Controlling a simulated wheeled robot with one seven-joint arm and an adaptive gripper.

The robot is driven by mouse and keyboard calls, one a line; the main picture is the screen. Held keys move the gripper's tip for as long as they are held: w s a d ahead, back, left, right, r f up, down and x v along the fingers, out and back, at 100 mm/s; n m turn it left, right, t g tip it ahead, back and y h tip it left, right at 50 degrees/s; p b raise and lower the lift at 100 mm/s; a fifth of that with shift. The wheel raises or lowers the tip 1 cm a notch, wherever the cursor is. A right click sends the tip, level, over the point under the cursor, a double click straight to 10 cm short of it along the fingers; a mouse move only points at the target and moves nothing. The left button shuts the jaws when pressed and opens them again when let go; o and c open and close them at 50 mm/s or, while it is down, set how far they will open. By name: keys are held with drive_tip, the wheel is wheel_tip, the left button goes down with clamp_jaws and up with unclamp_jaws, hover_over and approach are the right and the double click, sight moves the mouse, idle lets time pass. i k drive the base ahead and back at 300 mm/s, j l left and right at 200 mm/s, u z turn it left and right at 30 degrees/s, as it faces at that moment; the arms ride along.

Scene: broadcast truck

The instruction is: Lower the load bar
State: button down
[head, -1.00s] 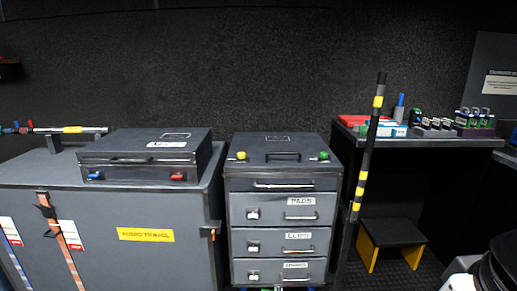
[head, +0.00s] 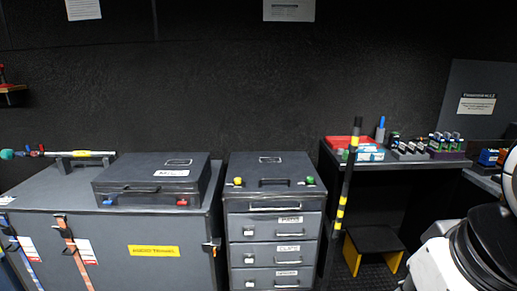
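The load bar appears to be the black bar with yellow bands (head: 348,185) in the head view. It stands nearly upright, its top leaning slightly right, in the gap between the drawer unit (head: 276,223) and the desk (head: 417,165). Its top end rises above the desk top. How its lower end is fixed cannot be made out. My gripper is not in view; only a white and black part of my own arm shows at the lower right.
A grey trunk (head: 110,225) with a yellow label stands left, bearing a dark case (head: 155,178) and a horizontal rod (head: 85,156). The desk holds a red tray (head: 345,142) and small devices. A yellow-legged step stool (head: 374,242) stands below the desk.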

sight(350, 166)
drive_tip(key=i+l, duration=0.3)
drive_tip(key=l, duration=0.15)
drive_tip(key=i+l, duration=0.65)
drive_tip(key=l, duration=0.25)
